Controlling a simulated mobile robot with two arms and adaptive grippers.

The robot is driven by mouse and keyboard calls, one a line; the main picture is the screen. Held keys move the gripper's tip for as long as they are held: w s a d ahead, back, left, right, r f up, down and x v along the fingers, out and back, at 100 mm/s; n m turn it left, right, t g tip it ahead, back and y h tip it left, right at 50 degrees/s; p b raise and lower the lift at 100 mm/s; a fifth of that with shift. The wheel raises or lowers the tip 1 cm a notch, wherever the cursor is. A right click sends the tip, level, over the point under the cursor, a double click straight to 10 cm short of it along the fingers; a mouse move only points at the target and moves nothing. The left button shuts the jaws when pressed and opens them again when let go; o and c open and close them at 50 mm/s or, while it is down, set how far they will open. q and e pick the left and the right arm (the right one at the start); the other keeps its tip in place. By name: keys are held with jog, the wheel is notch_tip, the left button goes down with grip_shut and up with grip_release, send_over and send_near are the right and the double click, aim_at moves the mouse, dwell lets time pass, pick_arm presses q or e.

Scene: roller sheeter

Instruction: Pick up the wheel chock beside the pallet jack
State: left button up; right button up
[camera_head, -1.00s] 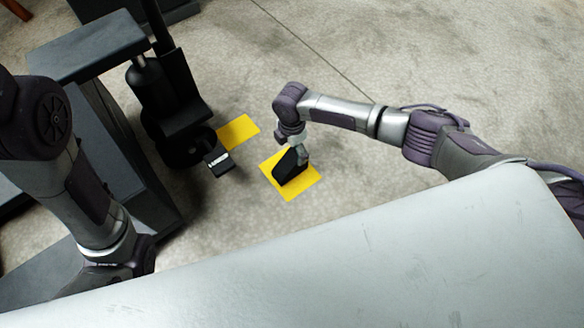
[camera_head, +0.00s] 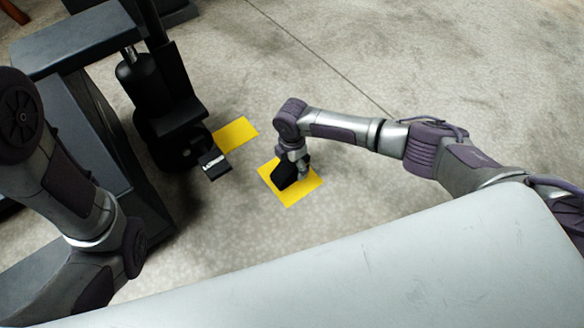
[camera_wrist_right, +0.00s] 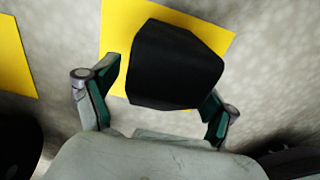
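The wheel chock (camera_head: 281,174) is a black wedge-shaped block on a yellow floor patch (camera_head: 296,197), right of the dark pallet jack (camera_head: 165,95). My right gripper (camera_head: 298,171) points down at the chock's right side and partly covers it. In the right wrist view the chock (camera_wrist_right: 175,65) fills the space ahead of my right gripper (camera_wrist_right: 161,82). The two fingers are spread wide, one on each side of its near end. The right finger looks very close to the chock; contact cannot be told. My left gripper is hidden; only the left arm shows.
A second yellow patch (camera_head: 236,134) lies near the jack, by a black part with a white stripe (camera_head: 214,164). A dark frame (camera_head: 75,50) stands at the left. The concrete floor (camera_head: 420,70) is clear behind and right of the chock.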

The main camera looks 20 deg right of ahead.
grip_shut()
jog(key=shift+r, duration=0.15)
